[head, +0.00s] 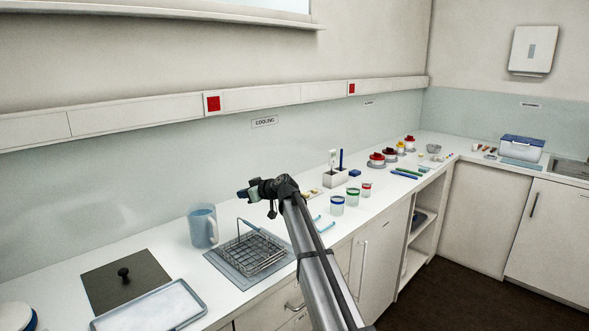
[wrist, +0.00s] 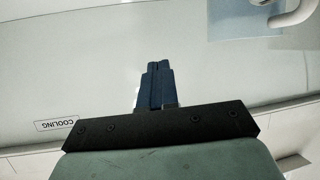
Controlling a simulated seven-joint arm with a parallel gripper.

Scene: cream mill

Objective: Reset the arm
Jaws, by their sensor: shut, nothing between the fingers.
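My gripper (head: 246,193) is at the end of my arm, raised above the counter near the wire basket in the head view. In the wrist view its blue fingers (wrist: 155,84) are together with nothing between them. The wrist view looks toward the wall panel with the "COOLING" label (wrist: 57,124), which appears upside down there. The fingers touch nothing that I can see.
On the counter (head: 283,225) a wire basket (head: 265,254) on a grey mat stands below my gripper. A pale blue jug (head: 203,227) is to its left. A tray (head: 150,308) lies in front. Several jars, including a green-banded one (head: 353,196), stand to the right.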

